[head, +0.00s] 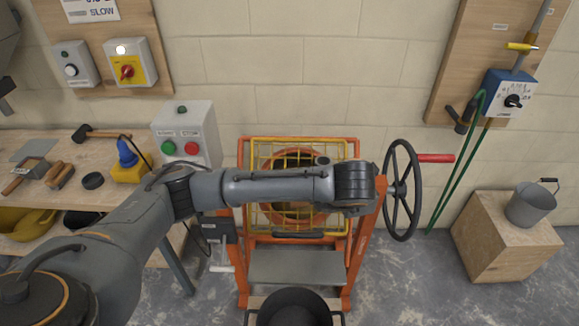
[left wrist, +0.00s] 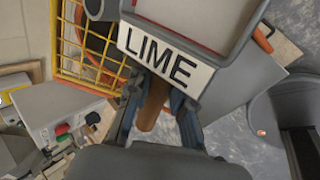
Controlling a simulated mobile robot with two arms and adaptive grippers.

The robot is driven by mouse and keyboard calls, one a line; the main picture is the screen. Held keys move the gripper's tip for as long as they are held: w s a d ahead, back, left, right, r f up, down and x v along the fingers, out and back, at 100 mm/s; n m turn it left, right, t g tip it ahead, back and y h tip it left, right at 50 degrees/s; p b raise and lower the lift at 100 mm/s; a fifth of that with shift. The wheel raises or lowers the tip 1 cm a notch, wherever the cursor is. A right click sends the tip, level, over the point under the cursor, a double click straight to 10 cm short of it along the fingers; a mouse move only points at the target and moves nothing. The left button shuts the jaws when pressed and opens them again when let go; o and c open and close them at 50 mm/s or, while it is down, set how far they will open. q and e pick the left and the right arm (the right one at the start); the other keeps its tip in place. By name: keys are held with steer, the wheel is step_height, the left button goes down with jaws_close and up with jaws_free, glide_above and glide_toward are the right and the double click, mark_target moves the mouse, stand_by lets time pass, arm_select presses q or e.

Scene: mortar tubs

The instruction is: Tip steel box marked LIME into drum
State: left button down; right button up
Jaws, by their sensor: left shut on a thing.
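The steel box marked LIME (left wrist: 205,22) shows in the left wrist view, with its white label (left wrist: 165,57) facing the camera. My left gripper (left wrist: 157,122) is shut on the box's brown handle (left wrist: 153,103). The mixer drum (head: 294,218) is behind a yellow grid guard (head: 262,165) in an orange frame. In the left wrist view the drum (left wrist: 97,42) and guard are to the left of the box. My left arm crosses the drum in the head view, and the gripper and most or all of the box are hidden there. My right gripper is not in view.
A black handwheel (head: 403,190) stands at the mixer's right. A control box (head: 187,132) and workbench (head: 105,175) are at the left. A black tub (head: 294,308) is on the floor in front. A grey bucket (head: 530,205) sits on a wooden box (head: 500,240) at the right.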

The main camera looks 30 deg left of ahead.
arm_select(q)
steer(key=shift+w+a+r+n+g+y+p, duration=0.15)
steer(key=shift+w+r+n+g+y+p, duration=0.3)
steer(key=shift+w+r+n, duration=0.6)
steer(key=shift+s, duration=0.2)
steer(key=a+r+n+g+h+p, duration=0.1)
steer(key=a+r+h+p, duration=0.4)
steer(key=a+h+p, duration=0.1)
steer(key=shift+w+h+p, duration=0.4)
steer(key=shift+h+p, duration=0.25)
steer(key=shift+p, duration=0.35)
steer(key=shift+a+f+n+h, duration=0.2)
steer(key=shift+f+n+h, duration=0.15)
steer(key=shift+h, duration=0.35)
steer(key=shift+a+r+h, duration=0.1)
steer(key=shift+r+h, duration=0.15)
steer(key=shift+h, duration=0.55)
